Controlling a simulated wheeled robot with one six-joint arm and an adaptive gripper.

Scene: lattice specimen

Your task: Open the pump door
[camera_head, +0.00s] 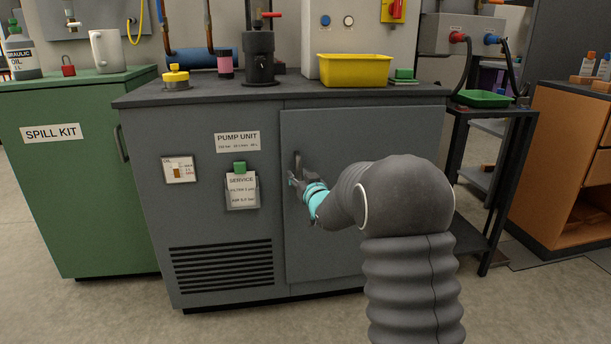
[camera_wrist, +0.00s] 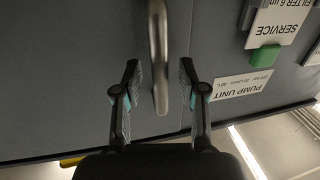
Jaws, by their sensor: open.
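The pump door (camera_head: 331,133) is a grey panel on the right part of the pump unit cabinet (camera_head: 218,227). It looks shut, flush with the cabinet front. Its upright handle (camera_head: 298,163) is near the door's left edge. My gripper (camera_head: 294,181) is at the handle, partly covering its lower part. In the wrist view the handle (camera_wrist: 158,60) is a metal bar with its end between the two open fingers of my gripper (camera_wrist: 159,88). A gap shows on both sides of the bar. My arm hides the door's lower right part.
A yellow tray (camera_head: 355,71), a green block (camera_head: 404,75) and a black hand pump (camera_head: 260,57) stand on the cabinet top. A green spill kit cabinet (camera_head: 85,170) is at left. A dark cart (camera_head: 487,150) stands at right. Floor is clear in front.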

